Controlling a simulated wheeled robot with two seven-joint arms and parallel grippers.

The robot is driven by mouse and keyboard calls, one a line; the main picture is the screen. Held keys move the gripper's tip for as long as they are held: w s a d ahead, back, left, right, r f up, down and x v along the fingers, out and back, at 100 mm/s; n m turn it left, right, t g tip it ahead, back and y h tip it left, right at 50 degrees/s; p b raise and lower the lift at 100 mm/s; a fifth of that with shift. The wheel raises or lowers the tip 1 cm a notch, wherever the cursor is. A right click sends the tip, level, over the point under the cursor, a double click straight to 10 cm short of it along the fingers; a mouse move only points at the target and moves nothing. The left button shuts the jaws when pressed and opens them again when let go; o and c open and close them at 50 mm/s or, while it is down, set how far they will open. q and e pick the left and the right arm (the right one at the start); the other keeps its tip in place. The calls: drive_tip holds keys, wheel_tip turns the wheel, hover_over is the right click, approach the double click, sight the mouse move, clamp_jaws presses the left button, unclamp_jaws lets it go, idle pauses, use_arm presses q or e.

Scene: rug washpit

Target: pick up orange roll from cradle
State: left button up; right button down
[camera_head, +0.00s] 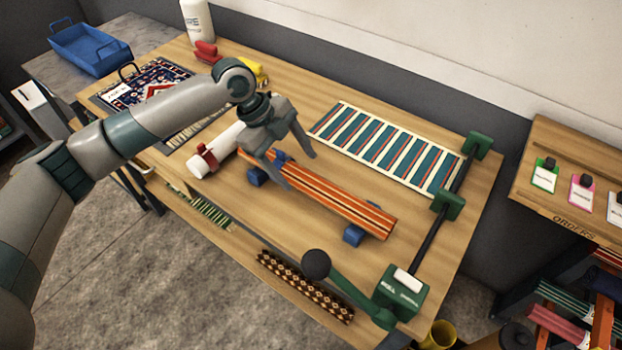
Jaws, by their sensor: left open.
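The orange striped roll (340,203) lies across the blue cradle (354,236) on the wooden table. One blue support shows near the roll's right end, and another shows under its left end. My left gripper (302,172) is over the left part of the roll with its fingers pointing down and spread apart. One finger is in front of the roll and the other is behind it. I cannot tell whether either finger touches the roll. My right gripper is not in view.
A striped flat rug (385,148) lies behind the roll. A green crank device (402,292) with a black-knobbed lever (316,264) stands at the right front. A white roll (217,150) lies left of the gripper. A patterned rug (150,88) and blue tray (90,49) are farther left.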

sight(308, 178)
use_arm(q)
drive_tip(key=shift+d+f, duration=0.25)
drive_tip(key=shift+f, duration=0.15)
drive_tip(key=shift+d+f, duration=0.1)
drive_tip(key=shift+f, duration=0.2)
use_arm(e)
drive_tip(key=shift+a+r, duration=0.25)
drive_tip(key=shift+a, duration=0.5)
use_arm(q)
drive_tip(key=shift+d+f+p, duration=0.4)
drive_tip(key=shift+f+p, duration=0.05)
drive_tip(key=shift+p, duration=0.3)
drive_tip(key=p+x, duration=0.1)
drive_tip(key=x, duration=0.2)
drive_tip(key=shift+w+d+p, duration=0.1)
drive_tip(key=shift+p, duration=0.25)
drive_tip(key=shift+d+f, duration=0.15)
drive_tip(key=shift+f, duration=0.35)
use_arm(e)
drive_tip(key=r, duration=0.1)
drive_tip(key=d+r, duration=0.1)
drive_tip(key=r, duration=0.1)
